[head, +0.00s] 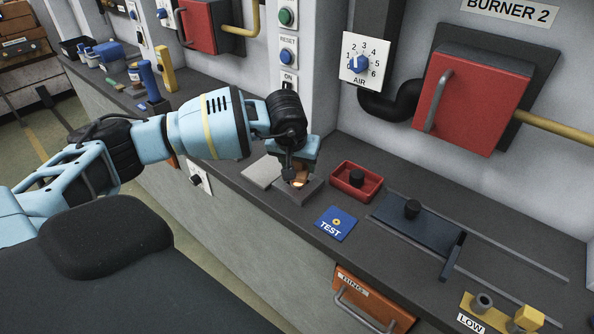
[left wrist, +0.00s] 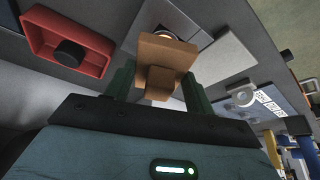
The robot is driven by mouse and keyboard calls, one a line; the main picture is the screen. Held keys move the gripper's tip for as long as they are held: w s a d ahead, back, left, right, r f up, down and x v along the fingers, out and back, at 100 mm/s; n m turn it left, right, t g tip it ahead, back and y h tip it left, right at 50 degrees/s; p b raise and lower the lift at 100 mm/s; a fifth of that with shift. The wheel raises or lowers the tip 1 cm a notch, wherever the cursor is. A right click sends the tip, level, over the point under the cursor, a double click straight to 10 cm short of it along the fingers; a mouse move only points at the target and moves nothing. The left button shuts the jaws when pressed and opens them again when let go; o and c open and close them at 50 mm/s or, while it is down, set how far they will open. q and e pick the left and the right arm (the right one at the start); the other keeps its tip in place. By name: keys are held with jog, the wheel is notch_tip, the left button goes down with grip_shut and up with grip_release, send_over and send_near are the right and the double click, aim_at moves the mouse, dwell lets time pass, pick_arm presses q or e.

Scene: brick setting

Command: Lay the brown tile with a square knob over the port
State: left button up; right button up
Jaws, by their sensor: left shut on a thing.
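My left gripper (head: 297,163) is shut on the brown tile (left wrist: 170,50). The square knob (left wrist: 160,80) of the tile sits between the fingers in the left wrist view. The port (head: 297,183) is a glowing round opening in a dark grey block (head: 291,194) on the counter. In the head view the gripper and tile are just above and behind the port, which still shows partly. In the left wrist view the tile hides most of the port. I cannot tell whether the tile touches the block. My right gripper is not in view.
A light grey plate (head: 262,172) lies left of the block. A red tray (head: 335,187) with a black knob stands to its right, and a blue TEST plate (head: 336,223) lies in front. Further right is a dark sliding plate (head: 418,229). The wall rises behind.

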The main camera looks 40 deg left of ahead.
pick_arm(q)
jog(key=shift+f, duration=1.4)
jog(key=shift+f, duration=0.4)
jog(key=shift+f, duration=0.1)
jog(key=o, duration=1.1)
jog(key=v, duration=1.3)
jog(key=shift+w, duration=0.25)
